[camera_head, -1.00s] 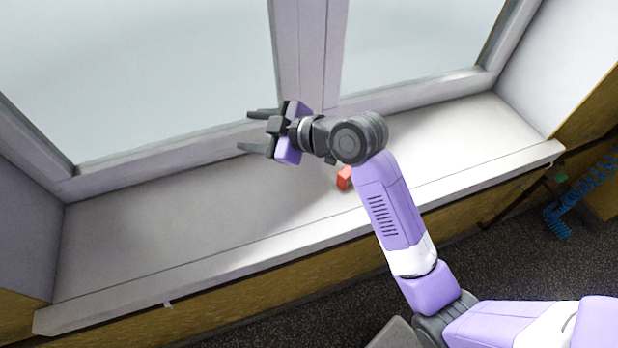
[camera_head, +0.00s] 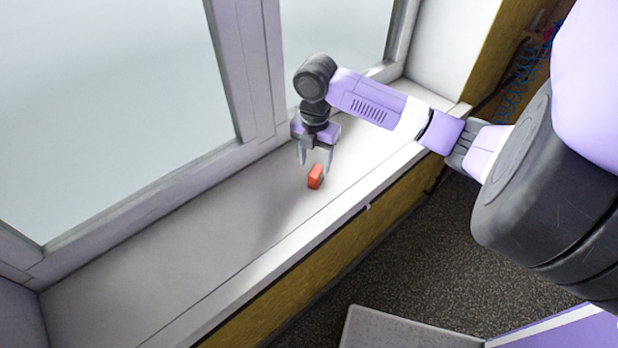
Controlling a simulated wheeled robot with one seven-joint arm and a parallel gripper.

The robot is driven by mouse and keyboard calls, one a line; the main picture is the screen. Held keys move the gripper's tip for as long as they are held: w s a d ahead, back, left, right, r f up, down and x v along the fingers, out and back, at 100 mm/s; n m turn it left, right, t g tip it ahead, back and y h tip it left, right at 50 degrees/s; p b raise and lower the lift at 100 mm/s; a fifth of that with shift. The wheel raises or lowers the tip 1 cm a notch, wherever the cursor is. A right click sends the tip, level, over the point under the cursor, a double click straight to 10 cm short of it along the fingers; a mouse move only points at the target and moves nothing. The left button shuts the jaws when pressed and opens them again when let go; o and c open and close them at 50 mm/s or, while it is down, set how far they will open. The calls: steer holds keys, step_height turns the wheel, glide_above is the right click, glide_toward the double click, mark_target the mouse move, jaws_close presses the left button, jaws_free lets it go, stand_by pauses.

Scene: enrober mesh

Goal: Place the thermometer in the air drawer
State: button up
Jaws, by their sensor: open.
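A small red-orange block (camera_head: 315,177) rests on the white window sill (camera_head: 240,222); I cannot tell whether it is the thermometer. My gripper (camera_head: 315,163) points down over the sill, its two dark fingers spread. The fingertips are just above and beside the block, and nothing is seen held between them. Whether the fingers touch the block cannot be told. No drawer can be made out in this view.
The window frame (camera_head: 243,62) and glass stand behind the sill. The sill's front edge drops to a dark speckled floor (camera_head: 440,240). A blue coiled item (camera_head: 520,75) is at the upper right. The sill's left part is clear.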

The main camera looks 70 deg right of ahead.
mark_target(316, 170)
steer(key=shift+s+d+f+p, duration=0.15)
steer(key=shift+f+p, duration=0.35)
steer(key=shift+f, duration=1.15)
steer(key=shift+s+f+p, duration=0.15)
steer(key=shift+f+p, duration=0.3)
steer(key=shift+f, duration=1.2)
jaws_close()
